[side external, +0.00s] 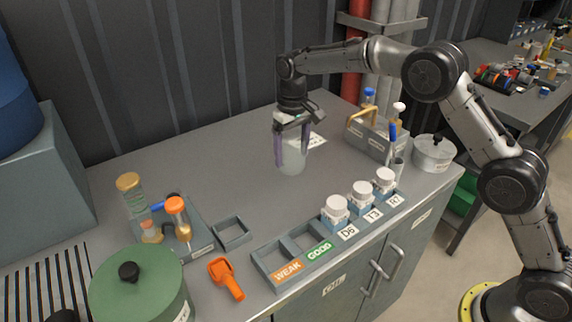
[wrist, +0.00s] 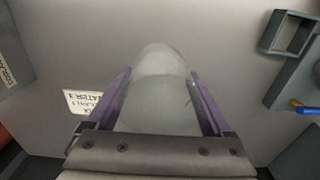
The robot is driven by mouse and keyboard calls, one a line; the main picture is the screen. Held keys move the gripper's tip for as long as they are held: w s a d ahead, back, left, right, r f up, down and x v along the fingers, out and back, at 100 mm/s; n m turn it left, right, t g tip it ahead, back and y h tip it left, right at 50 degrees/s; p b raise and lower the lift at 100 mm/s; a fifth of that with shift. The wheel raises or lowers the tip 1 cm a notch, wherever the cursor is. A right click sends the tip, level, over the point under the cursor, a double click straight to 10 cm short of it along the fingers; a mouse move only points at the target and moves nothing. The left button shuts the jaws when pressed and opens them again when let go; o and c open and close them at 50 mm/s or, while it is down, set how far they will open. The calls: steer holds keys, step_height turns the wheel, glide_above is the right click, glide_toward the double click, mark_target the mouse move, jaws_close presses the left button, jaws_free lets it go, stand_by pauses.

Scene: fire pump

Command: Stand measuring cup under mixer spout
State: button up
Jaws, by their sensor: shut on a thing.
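A translucent, pale measuring cup (side external: 291,165) is at the middle back of the grey table. My gripper (side external: 291,152) points down with its purple fingers on both sides of the cup, shut on it. In the wrist view the cup (wrist: 160,95) sits upright between the two fingers (wrist: 160,105). I cannot tell whether its base touches the table. A small apparatus with an orange-capped part (side external: 175,205) and a tan-capped clear column (side external: 130,190) stands on a grey base at the left; I cannot tell whether this is the mixer, and no spout is clear.
A green lidded pot (side external: 140,288), an orange scoop (side external: 226,278) and a WEAK/GOOD tray (side external: 290,258) are at the front left. Several white-capped bottles (side external: 361,193) line the front. A grey caddy (side external: 368,140) and metal pot (side external: 434,152) stand right. The table's left-centre is clear.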

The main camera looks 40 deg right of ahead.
mark_target(286, 165)
steer(key=shift+w+a+f, duration=0.15)
steer(key=shift+w+f, duration=0.8)
steer(key=shift+f, duration=1.8)
steer(key=o, duration=1.1)
steer(key=shift+f, duration=0.15)
